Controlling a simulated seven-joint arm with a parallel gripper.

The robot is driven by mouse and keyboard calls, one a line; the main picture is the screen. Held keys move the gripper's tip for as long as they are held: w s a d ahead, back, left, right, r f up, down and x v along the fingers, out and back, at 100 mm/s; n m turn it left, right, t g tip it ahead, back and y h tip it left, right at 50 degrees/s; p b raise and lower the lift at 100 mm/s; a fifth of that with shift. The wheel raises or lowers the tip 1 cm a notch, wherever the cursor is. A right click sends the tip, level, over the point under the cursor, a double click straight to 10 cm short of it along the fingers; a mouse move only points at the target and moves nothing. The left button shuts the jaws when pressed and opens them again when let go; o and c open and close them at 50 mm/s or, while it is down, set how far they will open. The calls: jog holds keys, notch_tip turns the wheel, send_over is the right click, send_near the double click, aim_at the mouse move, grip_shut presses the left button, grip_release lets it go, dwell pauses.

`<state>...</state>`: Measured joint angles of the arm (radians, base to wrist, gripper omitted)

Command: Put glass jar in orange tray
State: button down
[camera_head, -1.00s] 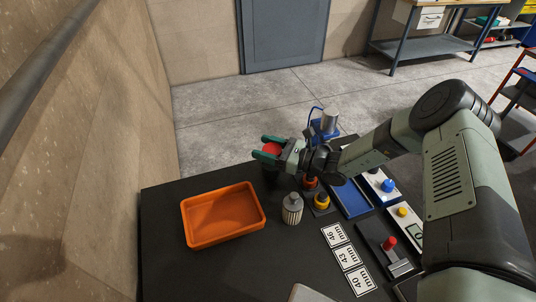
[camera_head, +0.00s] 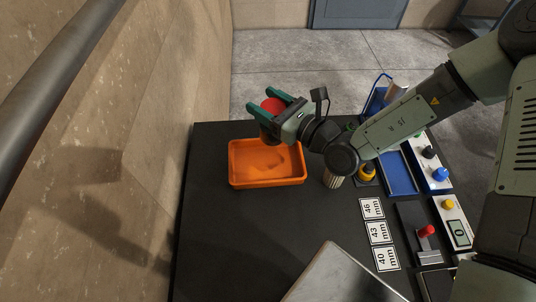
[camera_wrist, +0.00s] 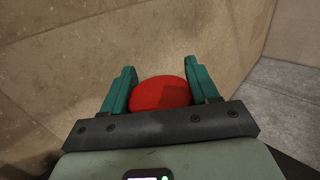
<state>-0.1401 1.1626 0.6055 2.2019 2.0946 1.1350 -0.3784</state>
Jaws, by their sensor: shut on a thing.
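My gripper (camera_head: 268,108) has teal fingers and is shut on the glass jar, whose round red lid (camera_head: 273,105) shows between them. Part of the dark jar body shows below the fingers; the rest is hidden. The red lid (camera_wrist: 161,93) fills the gap between the fingers in the wrist view. The orange tray (camera_head: 267,183) is a shallow rectangular box on the black table, and its inside looks empty apart from a shadow. The gripper and jar appear above the tray's far edge; the exact height is hard to tell.
A ribbed metal container (camera_head: 332,178) stands right of the tray, partly behind my arm. A yellow-topped item (camera_head: 367,172), blue tray (camera_head: 398,174) and size cards (camera_head: 379,233) lie farther right. A wall borders the left. The table in front of the tray is clear.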

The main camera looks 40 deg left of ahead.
aim_at(261, 138)
jog(key=shift+s+f, duration=0.25)
jog(key=shift+s, duration=0.4)
jog(key=shift+s+f, duration=0.25)
jog(key=shift+s, duration=0.35)
notch_tip(261, 138, down, 5)
jog(key=shift+f, duration=2.05)
jog(key=shift+c, duration=1.4)
grip_release()
jog(key=shift+f, duration=0.2)
jog(key=shift+r, duration=0.2)
jog(key=d, duration=1.2)
